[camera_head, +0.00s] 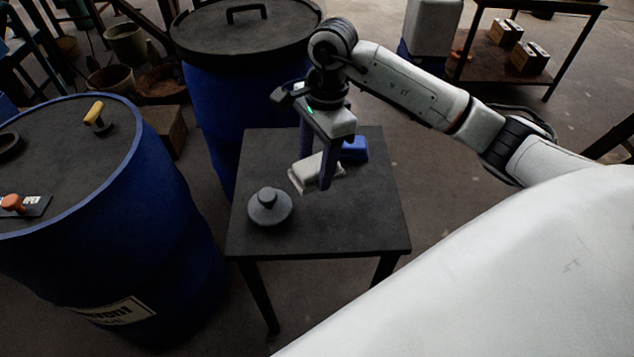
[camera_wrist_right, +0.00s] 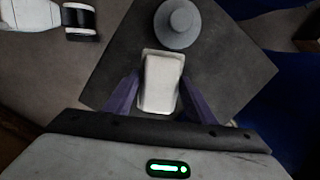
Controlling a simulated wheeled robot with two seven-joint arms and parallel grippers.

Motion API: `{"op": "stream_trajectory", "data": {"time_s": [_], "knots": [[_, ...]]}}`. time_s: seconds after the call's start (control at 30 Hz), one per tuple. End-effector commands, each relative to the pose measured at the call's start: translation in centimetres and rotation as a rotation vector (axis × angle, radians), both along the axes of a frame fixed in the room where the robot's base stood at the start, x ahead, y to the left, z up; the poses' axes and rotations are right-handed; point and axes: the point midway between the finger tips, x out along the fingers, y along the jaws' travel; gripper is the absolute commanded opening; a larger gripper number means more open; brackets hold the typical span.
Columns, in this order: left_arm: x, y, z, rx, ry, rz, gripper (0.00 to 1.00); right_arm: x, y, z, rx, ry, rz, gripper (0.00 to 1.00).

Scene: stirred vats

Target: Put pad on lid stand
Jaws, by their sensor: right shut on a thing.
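The pad (camera_head: 307,170) is a pale, flat block with a thin rim. My right gripper (camera_head: 316,170) points down over the lid stand and is shut on the pad. In the right wrist view the pad (camera_wrist_right: 160,84) lies between the two bluish fingers (camera_wrist_right: 158,92). The lid stand (camera_head: 330,222) is a small dark square table, also seen in the right wrist view (camera_wrist_right: 117,70). The pad is over its top, at or very near the surface; I cannot tell whether it touches. My left gripper is not in view.
A grey round knobbed piece (camera_head: 269,207) stands on the stand left of the pad. A blue block (camera_head: 354,149) is behind the gripper. Blue vats stand at the left (camera_head: 150,200) and behind (camera_head: 225,100). The stand's front right is clear.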

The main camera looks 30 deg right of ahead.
Motion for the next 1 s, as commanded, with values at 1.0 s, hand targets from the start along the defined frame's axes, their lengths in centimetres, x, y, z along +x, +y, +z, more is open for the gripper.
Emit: {"op": "stream_trajectory", "data": {"time_s": [1.0], "knots": [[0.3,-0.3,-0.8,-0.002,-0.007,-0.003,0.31,2.6,-1.8,-8.0,-0.001,0.004,-0.49,0.29]]}}
